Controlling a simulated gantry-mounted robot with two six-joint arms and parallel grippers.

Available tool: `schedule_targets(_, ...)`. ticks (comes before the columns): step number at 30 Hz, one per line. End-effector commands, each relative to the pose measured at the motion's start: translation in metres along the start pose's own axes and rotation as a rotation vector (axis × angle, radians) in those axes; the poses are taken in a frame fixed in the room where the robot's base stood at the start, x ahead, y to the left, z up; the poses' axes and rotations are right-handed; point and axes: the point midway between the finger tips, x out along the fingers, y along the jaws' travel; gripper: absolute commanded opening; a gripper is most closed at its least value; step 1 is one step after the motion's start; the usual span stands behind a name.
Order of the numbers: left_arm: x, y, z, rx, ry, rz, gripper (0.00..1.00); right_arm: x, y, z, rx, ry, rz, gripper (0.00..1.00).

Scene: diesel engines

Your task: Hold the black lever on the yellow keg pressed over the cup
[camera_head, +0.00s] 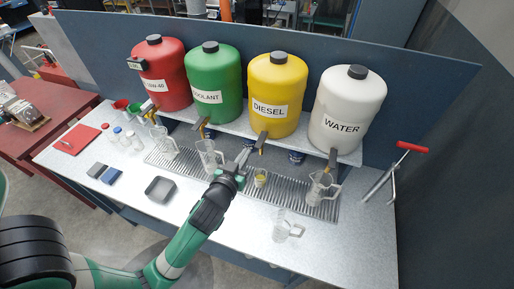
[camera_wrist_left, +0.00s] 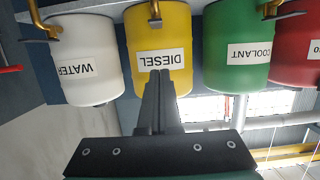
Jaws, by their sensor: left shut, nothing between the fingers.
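The yellow keg (camera_head: 277,88), labelled DIESEL, stands on the raised shelf between the green and white kegs. Its tap with the black lever (camera_head: 262,136) sticks out at the front. A small cup (camera_head: 260,178) with something yellow in it stands on the drip grate below that tap. My left gripper (camera_head: 247,152) is just left of the tap and above the cup. Its fingers are together and empty; they also show in the wrist view (camera_wrist_left: 157,76), in front of the upside-down yellow keg (camera_wrist_left: 160,38). I cannot tell whether they touch the lever.
Red (camera_head: 165,80), green (camera_head: 213,85) and white (camera_head: 346,108) kegs share the shelf. Clear jugs stand on the grate (camera_head: 290,192), one (camera_head: 208,157) close left of my gripper. Another jug (camera_head: 286,227) is on the front table.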

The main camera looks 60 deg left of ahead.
Motion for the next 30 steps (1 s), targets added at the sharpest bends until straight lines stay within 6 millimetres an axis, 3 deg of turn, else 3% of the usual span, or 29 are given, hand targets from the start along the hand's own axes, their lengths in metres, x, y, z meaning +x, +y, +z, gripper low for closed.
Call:
schedule_targets(7,0.003,0.001,0.000,0.000,0.001,0.002,0.00,-0.001,0.000,0.001,0.000,0.000,0.000,0.50)
schedule_targets(11,0.016,0.001,0.001,-0.003,0.002,0.001,0.00,-0.005,0.000,0.005,0.000,0.000,0.000,0.50)
schedule_targets(23,0.099,0.001,-0.002,-0.001,0.000,0.001,0.00,-0.002,0.000,0.002,0.000,0.000,0.000,0.50)
schedule_targets(30,0.109,0.002,0.033,0.000,-0.001,0.003,0.00,-0.005,0.000,0.004,0.000,0.000,0.000,0.50)
